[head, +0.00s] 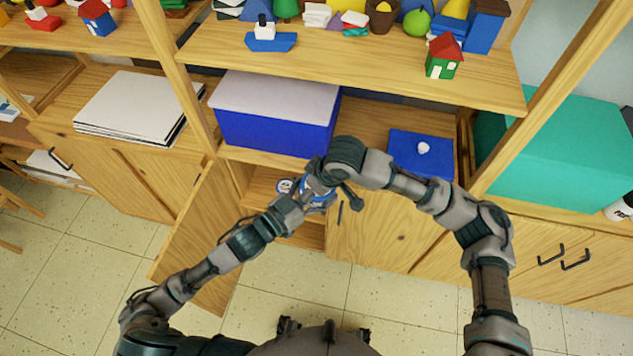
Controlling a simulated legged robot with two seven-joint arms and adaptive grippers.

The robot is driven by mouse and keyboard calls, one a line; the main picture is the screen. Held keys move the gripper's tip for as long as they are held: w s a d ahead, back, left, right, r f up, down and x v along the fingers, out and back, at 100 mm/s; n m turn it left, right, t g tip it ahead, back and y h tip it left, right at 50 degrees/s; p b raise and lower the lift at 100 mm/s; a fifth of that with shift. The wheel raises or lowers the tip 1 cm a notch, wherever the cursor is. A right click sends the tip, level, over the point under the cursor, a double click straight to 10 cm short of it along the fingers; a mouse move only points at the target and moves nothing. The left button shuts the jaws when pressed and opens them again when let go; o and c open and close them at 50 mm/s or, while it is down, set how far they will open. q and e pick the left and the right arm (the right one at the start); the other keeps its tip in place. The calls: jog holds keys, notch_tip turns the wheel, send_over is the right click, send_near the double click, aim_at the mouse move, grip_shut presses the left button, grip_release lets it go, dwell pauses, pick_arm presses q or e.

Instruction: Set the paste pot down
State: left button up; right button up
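A small blue-and-white pot (319,187), which looks like the paste pot, shows in the head view between my two hands, at the front of the open cabinet (262,186). My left gripper (304,199) is at its left side and my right gripper (332,188) is over and beside it. Both hands overlap the pot and hide most of it. I cannot tell which fingers touch it, or whether it rests on anything. A small round white item with dark markings (285,186) shows just left of the pot, inside the cabinet.
The cabinet door (203,243) stands open at the left. Above are a blue box with a pale lid (278,112), a flat blue box with a white knob (421,152) and a teal box (550,150). Toys stand on the upper shelf (370,65). The floor (390,305) is clear.

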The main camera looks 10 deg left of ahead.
pick_arm(q)
jog(key=shift+r, duration=0.1)
jog(key=shift+d, duration=0.1)
pick_arm(e)
jog(key=shift+f, duration=0.1)
jog(key=c, duration=1.2)
pick_arm(q)
jog(key=o, duration=1)
jog(key=shift+r, duration=0.1)
jog(key=o, duration=0.4)
jog(key=shift+c, duration=0.2)
pick_arm(e)
jog(key=shift+c, duration=1)
jog(key=shift+d, duration=0.1)
jog(key=shift+c, duration=0.9)
